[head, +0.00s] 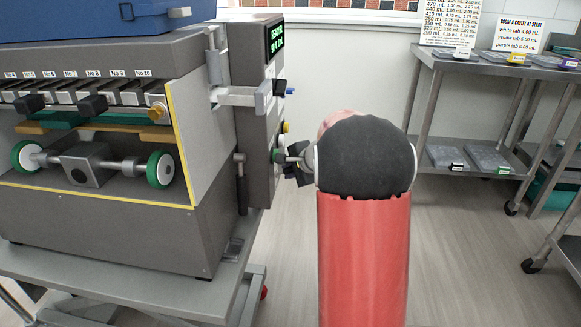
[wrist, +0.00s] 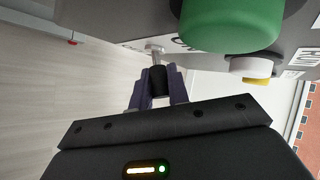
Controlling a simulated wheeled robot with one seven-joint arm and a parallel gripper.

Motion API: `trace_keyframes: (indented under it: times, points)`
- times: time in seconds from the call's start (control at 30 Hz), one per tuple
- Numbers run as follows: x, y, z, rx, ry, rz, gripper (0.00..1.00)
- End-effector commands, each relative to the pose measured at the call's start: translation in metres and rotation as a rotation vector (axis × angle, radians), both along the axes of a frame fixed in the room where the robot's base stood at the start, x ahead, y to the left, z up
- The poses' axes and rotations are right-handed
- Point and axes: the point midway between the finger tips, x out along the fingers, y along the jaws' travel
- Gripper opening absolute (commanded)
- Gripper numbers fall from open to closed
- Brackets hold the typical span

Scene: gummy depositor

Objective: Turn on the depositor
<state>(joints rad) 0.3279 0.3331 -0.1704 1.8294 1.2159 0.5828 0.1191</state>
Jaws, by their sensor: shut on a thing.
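The depositor (head: 225,245) stands at the left, a grey machine with a tall control panel (head: 262,120) on its right side. In the head view my gripper (head: 290,158) is at this panel, partly hidden by my arm. In the wrist view my gripper (wrist: 157,82) is shut on the black tip of a small metal switch lever (wrist: 155,55) that sticks out of the panel. The switch's own label is mostly hidden.
A lit green display (head: 277,40) is at the panel's top. A grey bracket arm (head: 240,96) and a dark lever (head: 240,180) project from the machine. Steel shelves (head: 470,65) with trays stand at the back right. The floor between is clear.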

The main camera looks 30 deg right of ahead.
Motion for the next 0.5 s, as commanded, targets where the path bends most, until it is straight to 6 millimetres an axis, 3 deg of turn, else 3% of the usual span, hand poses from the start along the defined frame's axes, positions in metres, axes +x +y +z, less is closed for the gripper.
trace_keyframes:
  times: [0.47,0.5]
  points:
    - [0.0003,0.0006,0.0003,-0.01,0.006,0.001,0.0]
    - [0.0003,0.0007,0.0003,-0.01,0.006,0.001,0.22]
